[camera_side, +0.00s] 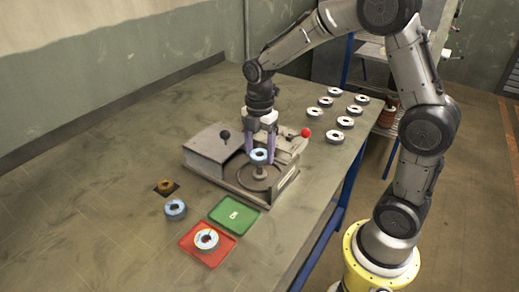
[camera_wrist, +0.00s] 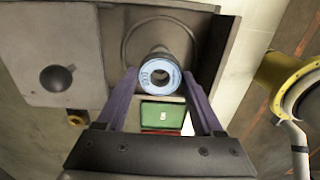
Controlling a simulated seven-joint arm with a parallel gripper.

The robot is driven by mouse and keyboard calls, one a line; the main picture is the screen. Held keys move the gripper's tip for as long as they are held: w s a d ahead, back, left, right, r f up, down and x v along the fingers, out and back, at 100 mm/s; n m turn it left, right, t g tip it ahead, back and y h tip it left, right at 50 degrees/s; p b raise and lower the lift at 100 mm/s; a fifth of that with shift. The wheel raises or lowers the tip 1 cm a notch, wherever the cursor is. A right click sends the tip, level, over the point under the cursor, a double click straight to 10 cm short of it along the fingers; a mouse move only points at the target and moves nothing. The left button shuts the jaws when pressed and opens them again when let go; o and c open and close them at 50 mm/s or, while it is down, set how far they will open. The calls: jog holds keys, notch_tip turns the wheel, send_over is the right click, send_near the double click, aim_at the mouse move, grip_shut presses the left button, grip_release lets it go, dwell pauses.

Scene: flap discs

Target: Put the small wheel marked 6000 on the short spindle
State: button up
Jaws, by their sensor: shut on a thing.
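My gripper (camera_side: 262,150) is shut on a small blue-rimmed wheel (camera_side: 259,157), which also shows between the two purple fingers in the wrist view (camera_wrist: 160,75). Its pale blue face carries dark print, too small to read surely. The wheel is above the round plate (camera_side: 258,178) of the grey machine, near its middle. In the wrist view a grey post (camera_wrist: 159,51) shows just behind the wheel's upper edge; I cannot tell whether they touch. Which spindle this is, short or long, I cannot tell.
The machine has a black knob (camera_side: 225,135) and a red knob (camera_side: 306,132). A green tray (camera_side: 222,222) and a red tray (camera_side: 188,246) with a wheel (camera_side: 206,240) lie in front. Another blue wheel (camera_side: 175,209) and a brown ring (camera_side: 166,186) are left. Several wheels stand at back right.

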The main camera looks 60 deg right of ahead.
jog(key=shift+f, duration=0.85)
dwell(0.3)
jog(key=shift+f, duration=0.35)
jog(key=shift+f, duration=0.65)
jog(key=shift+f, duration=0.35)
jog(key=shift+f, duration=0.1)
jog(key=o, duration=1.4)
jog(key=shift+o, duration=0.2)
